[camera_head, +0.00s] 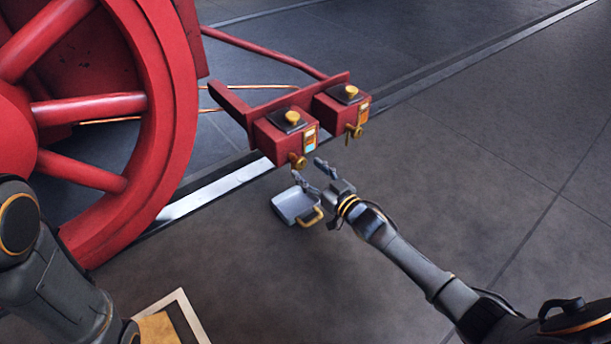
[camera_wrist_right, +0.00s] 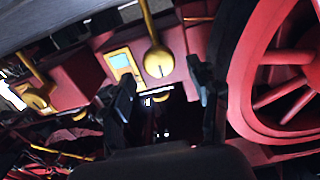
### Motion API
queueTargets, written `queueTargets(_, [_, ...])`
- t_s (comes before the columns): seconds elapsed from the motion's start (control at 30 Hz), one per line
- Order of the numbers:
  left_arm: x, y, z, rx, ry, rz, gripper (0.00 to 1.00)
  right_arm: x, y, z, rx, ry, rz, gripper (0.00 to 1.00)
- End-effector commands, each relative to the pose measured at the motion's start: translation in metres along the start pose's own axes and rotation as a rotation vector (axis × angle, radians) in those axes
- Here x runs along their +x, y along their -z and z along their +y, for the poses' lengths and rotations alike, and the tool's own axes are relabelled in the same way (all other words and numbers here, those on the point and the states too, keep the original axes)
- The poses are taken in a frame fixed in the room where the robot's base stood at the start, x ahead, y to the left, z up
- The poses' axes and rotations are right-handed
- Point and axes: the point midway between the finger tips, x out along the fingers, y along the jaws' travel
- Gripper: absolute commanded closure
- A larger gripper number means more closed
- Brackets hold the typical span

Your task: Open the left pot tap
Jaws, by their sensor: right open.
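The left pot (camera_head: 264,138) is a red box with a dark lid, a brass knob and a small gauge window on its front. Its brass tap (camera_head: 298,161) sticks out low on the front. My right gripper (camera_head: 308,170) is open just in front of and slightly below this tap. In the right wrist view, the tap (camera_wrist_right: 158,62) shows beyond and between the two spread fingers, with nothing held; contact cannot be told. My left arm enters the head view at the left, but its gripper is out of view.
The right pot (camera_head: 328,110) with its own brass tap (camera_head: 355,131) stands close beside. A grey pan (camera_head: 294,206) with a brass handle is below my right gripper. A large red spoked wheel (camera_head: 178,110) is at the left. The floor at the right is clear.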

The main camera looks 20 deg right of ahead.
Motion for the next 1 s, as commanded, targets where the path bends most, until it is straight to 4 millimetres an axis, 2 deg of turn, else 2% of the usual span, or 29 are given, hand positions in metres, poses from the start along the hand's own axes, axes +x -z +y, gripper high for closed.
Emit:
queueTargets(0.03, [-0.007,0.003,0.002,0.0,0.0,0.0,0.6,0.007,-0.003,0.0,-0.001,0.001,0.001,0.39])
queueTargets(0.2, [-0.012,0.004,0.003,0.0,0.0,0.0,0.6,0.019,-0.002,0.0,0.0,0.0,-0.001,0.39])
queueTargets(0.5, [-0.012,0.004,0.003,0.0,-0.001,0.0,0.6,0.021,0.0,0.0,0.0,0.0,-0.002,0.39])
queueTargets(0.53, [-0.012,0.004,0.003,0.0,-0.001,0.0,0.6,0.021,0.0,0.0,0.0,0.0,-0.002,0.41])
queueTargets(0.7, [-0.012,0.004,0.003,0.0,-0.001,0.0,0.6,0.021,0.0,0.0,0.0,0.0,-0.001,0.76])
queueTargets(0.8, [-0.012,0.004,0.003,0.0,-0.001,0.0,0.6,0.021,0.0,0.0,0.0,0.0,-0.001,0.93])
queueTargets(1.0, [-0.011,0.004,0.003,0.0,-0.001,0.0,0.6,0.021,0.0,0.0,-0.009,0.0,-0.001,0.93])
